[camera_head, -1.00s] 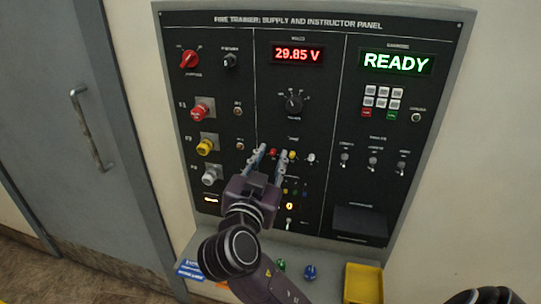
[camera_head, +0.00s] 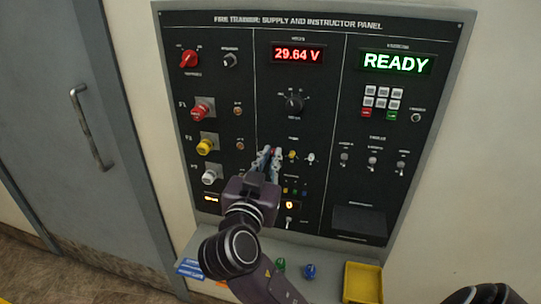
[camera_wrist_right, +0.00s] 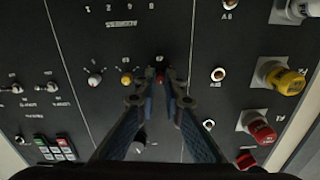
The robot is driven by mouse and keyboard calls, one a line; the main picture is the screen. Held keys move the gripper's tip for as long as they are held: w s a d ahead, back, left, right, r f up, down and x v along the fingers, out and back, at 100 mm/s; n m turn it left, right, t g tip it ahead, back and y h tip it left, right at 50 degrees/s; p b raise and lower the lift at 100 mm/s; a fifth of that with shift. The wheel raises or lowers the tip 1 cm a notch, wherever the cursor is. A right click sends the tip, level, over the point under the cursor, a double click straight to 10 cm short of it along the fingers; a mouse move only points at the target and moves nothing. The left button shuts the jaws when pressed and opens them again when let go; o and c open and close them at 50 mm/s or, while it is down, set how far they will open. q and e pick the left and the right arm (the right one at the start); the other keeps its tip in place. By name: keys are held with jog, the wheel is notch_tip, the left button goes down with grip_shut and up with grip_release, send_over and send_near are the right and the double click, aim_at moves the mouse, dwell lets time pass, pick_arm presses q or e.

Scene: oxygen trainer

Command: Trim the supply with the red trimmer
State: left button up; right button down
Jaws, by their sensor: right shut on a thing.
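The red trimmer (camera_wrist_right: 160,78) is a small red knob in the middle section of the panel. In the wrist view it sits between the tips of my right gripper (camera_wrist_right: 160,88), which are closed on it. In the head view my right gripper (camera_head: 270,158) reaches up to the panel and its fingers mostly hide the red trimmer. A yellow trimmer (camera_head: 292,155) and a white trimmer (camera_head: 311,158) stand in a row to its right. The supply readout (camera_head: 297,54) above shows 29.64 V in red. My left gripper is not in view.
A rotary selector (camera_head: 294,103) sits above the trimmers. Red, yellow and white fuse knobs (camera_head: 204,146) line the left section. The right section has a green READY display (camera_head: 396,62), a keypad (camera_head: 382,97) and toggle switches. A yellow tray (camera_head: 362,283) sits on the ledge below.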

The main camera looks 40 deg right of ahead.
jog(key=n+p, duration=0.3)
jog(key=n, duration=0.2)
jog(key=shift+n+p, duration=1.4)
jog(key=shift+n, duration=0.8)
jog(key=shift+a+f, duration=0.1)
jog(key=c, duration=2)
grip_release()
jog(key=v, duration=0.7)
jog(key=shift+s+a, duration=0.15)
jog(key=shift+a, duration=0.1)
